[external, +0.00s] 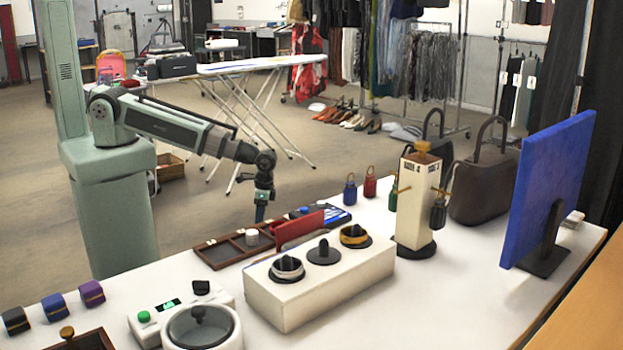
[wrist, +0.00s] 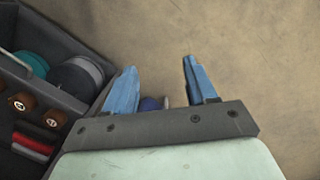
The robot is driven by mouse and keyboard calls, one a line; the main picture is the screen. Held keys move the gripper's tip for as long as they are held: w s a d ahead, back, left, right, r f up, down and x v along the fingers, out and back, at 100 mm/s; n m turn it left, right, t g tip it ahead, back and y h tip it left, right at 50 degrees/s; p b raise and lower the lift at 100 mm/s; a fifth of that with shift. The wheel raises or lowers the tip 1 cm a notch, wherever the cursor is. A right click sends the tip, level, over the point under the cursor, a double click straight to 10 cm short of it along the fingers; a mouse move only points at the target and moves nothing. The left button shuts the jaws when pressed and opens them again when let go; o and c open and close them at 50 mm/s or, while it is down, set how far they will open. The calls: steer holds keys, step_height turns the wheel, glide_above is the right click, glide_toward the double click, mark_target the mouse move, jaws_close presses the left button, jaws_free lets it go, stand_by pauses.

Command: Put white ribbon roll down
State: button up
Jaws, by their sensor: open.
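My gripper (external: 260,213) hangs pointing down by the far edge of the white table, beyond the wooden tray. In the wrist view its two blue fingers (wrist: 159,67) are apart with nothing held between them. A small white roll (external: 252,237) stands in a compartment of the brown wooden tray (external: 212,258), apart from my gripper; I cannot tell for sure that it is the ribbon roll.
A small blue and white object (wrist: 153,103) shows partly behind the gripper mount. A red upright panel (external: 300,229) stands by the tray. A white block with jewellery stands (external: 325,288), a post (external: 413,205) and a blue panel (external: 556,185) occupy the table. Floor lies beyond the fingers.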

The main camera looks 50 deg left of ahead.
steer(key=a+f+n+g, duration=0.1)
steer(key=a+f, duration=0.2)
steer(key=a, duration=0.3)
steer(key=a+f+n, duration=0.1)
steer(key=a+f, duration=0.2)
steer(key=a, duration=0.2)
steer(key=s+a+f+n+g, duration=0.1)
steer(key=s+a+f+n, duration=0.1)
steer(key=s+a, duration=0.3)
steer(key=s+a+f+n+g, duration=0.2)
steer(key=s+a+f, duration=0.3)
steer(key=a, duration=0.5)
steer(key=s+a+f+n+g+h, duration=0.1)
steer(key=s+a+f+n, duration=0.1)
steer(key=s+a+f, duration=0.2)
steer(key=s+a, duration=0.3)
steer(key=shift+s+a+g, duration=0.2)
steer(key=shift+s+g, duration=0.05)
steer(key=shift+g, duration=0.05)
